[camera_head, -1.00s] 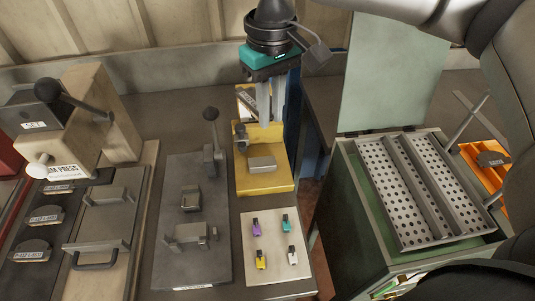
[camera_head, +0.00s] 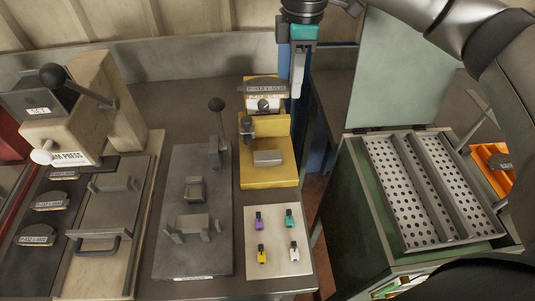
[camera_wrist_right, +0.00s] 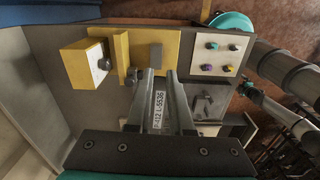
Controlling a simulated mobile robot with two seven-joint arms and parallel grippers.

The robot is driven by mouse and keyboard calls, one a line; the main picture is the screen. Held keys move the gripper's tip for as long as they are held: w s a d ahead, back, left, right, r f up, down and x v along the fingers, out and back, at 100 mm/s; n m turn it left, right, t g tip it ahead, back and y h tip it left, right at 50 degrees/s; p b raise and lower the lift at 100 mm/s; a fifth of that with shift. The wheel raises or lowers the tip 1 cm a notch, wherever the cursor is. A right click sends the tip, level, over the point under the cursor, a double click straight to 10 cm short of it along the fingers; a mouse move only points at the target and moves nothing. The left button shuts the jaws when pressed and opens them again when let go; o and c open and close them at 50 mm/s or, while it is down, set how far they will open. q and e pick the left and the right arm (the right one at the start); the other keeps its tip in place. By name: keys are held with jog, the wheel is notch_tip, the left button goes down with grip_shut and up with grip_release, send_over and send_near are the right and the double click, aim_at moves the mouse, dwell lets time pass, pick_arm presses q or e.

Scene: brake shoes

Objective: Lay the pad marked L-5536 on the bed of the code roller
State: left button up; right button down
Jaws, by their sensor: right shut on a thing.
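The pad marked L-5536 (camera_head: 265,90) is a curved piece with a pale label, held up in front of the upper part of the yellow code roller (camera_head: 246,173). My right gripper (camera_head: 297,88) is shut on it, fingers pointing down at its right end in the head view. In the right wrist view the label (camera_wrist_right: 158,112) reads L-5536 between the fingers (camera_wrist_right: 161,75). The code roller's grey bed block (camera_head: 267,158) is bare, below and apart from the pad. The roller's dark knob (camera_head: 247,127) is left of the bed. My left gripper is not in view.
A grey fixture plate (camera_head: 195,255) with an upright lever stands left of the roller. Other pads (camera_head: 52,201) lie by the ram press (camera_head: 68,158). A perforated tray (camera_head: 430,190) stands at right.

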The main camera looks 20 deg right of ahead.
jog(key=shift+n, duration=0.3)
notch_tip(320, 180, down, 20)
jog(key=b, duration=0.3)
jog(key=shift+d+r, duration=0.1)
jog(key=shift+d, duration=0.05)
jog(key=shift+w, duration=0.1)
jog(key=shift+f, duration=0.25)
jog(key=c, duration=0.8)
grip_release()
jog(key=shift+r, duration=0.1)
notch_tip(320, 180, up, 12)
jog(key=shift+r+p, duration=0.1)
jog(key=shift+p, duration=0.85)
